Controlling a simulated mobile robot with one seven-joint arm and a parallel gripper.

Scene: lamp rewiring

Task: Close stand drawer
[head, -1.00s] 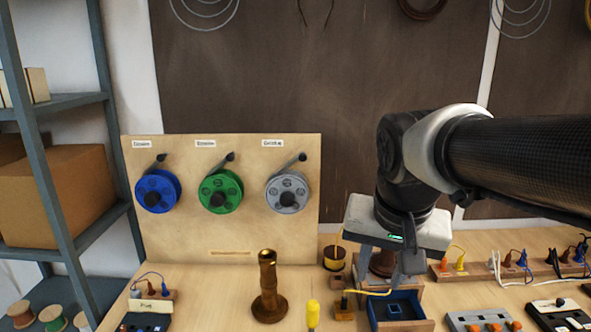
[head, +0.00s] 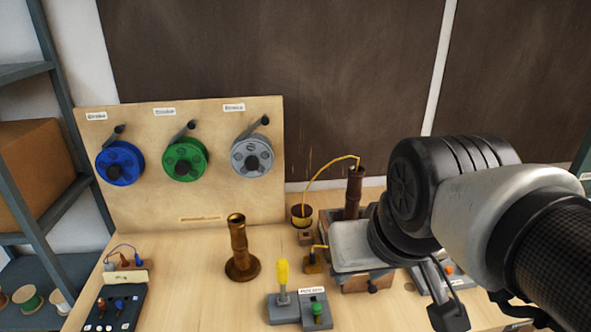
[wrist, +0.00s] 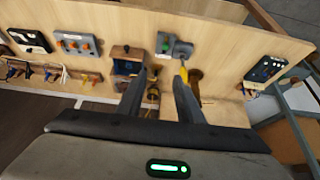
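The stand (head: 331,217) is a wooden box carrying a dark brown turned post (head: 353,195), with a yellow wire looping at its top. Its drawer has a wooden front with a dark knob (head: 372,287). In the wrist view the drawer (wrist: 127,67) shows a blue inside, so it stands at least partly open.
A brass-coloured post (head: 239,250) stands left of the stand. A spool board (head: 190,215) stands behind. Bare table lies around the brass post.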

